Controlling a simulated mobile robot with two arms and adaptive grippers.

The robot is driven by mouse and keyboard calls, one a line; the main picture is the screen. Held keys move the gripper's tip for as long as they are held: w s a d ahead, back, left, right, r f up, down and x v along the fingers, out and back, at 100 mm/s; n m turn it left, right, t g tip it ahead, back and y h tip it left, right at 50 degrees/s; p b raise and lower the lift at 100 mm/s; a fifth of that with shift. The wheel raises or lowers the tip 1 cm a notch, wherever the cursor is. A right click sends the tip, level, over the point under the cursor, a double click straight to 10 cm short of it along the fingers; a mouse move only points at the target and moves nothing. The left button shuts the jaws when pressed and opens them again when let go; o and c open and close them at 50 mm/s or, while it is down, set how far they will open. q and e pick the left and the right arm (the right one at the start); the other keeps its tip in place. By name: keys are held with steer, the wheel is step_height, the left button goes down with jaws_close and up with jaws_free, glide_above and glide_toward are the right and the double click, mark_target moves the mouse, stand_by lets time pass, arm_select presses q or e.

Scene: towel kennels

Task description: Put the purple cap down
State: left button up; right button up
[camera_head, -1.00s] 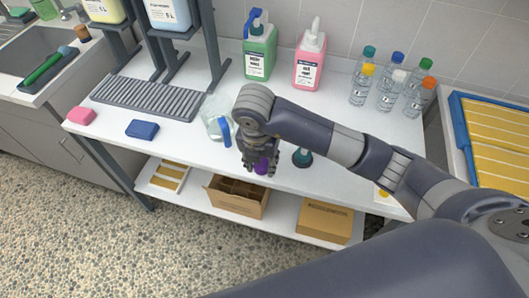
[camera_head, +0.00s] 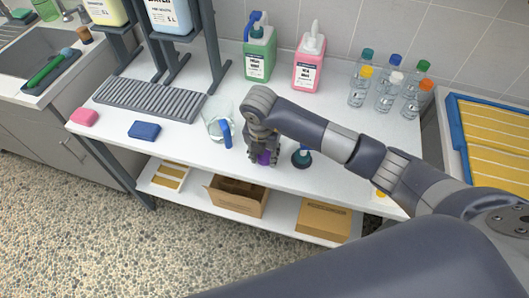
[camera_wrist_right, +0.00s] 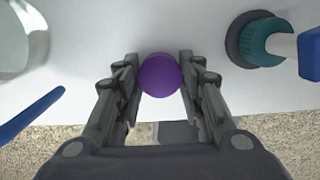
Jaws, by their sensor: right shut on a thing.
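The purple cap (camera_wrist_right: 160,75) sits between the two fingers of my right gripper (camera_wrist_right: 160,78) in the right wrist view, with a finger against each side. In the head view the purple cap (camera_head: 264,158) shows only in part below the fingers of my right gripper (camera_head: 263,157). It is over the front part of the white table (camera_head: 330,180), between the clear jug and a teal-based item. I cannot tell whether the cap touches the tabletop. My left gripper is not in view.
A clear jug with a blue handle (camera_head: 225,132) stands just left of my right gripper. A teal-based item (camera_head: 301,157) stands close on its right. Green (camera_head: 259,55) and pink (camera_head: 308,60) bottles and several small capped bottles stand behind. A blue sponge (camera_head: 144,130) lies at left.

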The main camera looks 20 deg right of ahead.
mark_target(263, 161)
steer(key=o, duration=0.7)
steer(key=shift+f, duration=0.1)
steer(key=shift+c, duration=0.2)
steer(key=shift+r, duration=0.3)
step_height(263, 161, up, 12)
steer(key=s+a, duration=0.1)
steer(key=shift+s+f+b, duration=0.2)
steer(key=shift+s+b, duration=0.05)
steer(key=shift+b, duration=0.2)
